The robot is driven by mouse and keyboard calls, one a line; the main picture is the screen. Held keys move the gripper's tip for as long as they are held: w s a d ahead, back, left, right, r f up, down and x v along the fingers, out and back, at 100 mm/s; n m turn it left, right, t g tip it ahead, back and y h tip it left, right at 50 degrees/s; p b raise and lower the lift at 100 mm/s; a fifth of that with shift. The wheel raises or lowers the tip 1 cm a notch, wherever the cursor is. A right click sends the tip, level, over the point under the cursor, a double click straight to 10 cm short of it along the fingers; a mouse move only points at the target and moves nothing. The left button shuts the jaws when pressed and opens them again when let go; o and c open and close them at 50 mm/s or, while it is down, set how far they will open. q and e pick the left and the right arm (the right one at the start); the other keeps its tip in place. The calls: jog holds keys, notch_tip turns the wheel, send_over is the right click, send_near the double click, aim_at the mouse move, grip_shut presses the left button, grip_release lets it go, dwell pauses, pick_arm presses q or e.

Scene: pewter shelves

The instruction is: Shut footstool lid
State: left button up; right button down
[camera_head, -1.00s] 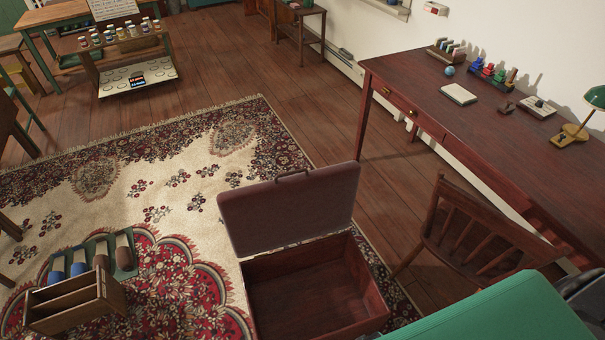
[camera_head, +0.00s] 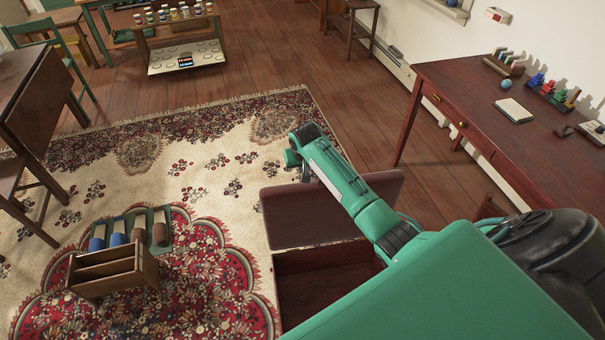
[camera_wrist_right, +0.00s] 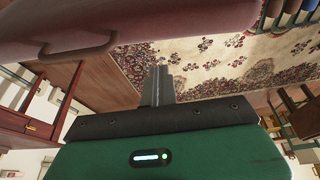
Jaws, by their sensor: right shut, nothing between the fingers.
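The footstool's box (camera_head: 300,275) stands open on the rug's edge, with its dark reddish inside showing. Its padded brown lid (camera_head: 300,220) stands up, tilted back at the far side. My right arm crosses in front of the lid and box and hides part of both. My right gripper (camera_wrist_right: 158,85) is shut and empty. In the right wrist view the lid (camera_wrist_right: 190,20) runs along the top, with its handle (camera_wrist_right: 78,46) at the left. The fingertips are close to the lid; I cannot tell if they touch. My left gripper is out of view.
A long desk (camera_head: 480,110) stands at the right. A folding table (camera_head: 45,100) is at the far left. Open rug lies left of the footstool.

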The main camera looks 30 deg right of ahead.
notch_tip(320, 180, up, 3)
jog(key=w+d, duration=0.2)
jog(key=w, duration=0.1)
notch_tip(320, 180, down, 10)
jog(key=s+p, duration=0.1)
jog(key=p, duration=0.1)
jog(key=shift+a+r+m+p, duration=0.2)
jog(key=shift+a+m+p, duration=0.05)
jog(key=shift+m+p, duration=0.15)
jog(key=shift+s, duration=0.15)
dwell(0.3)
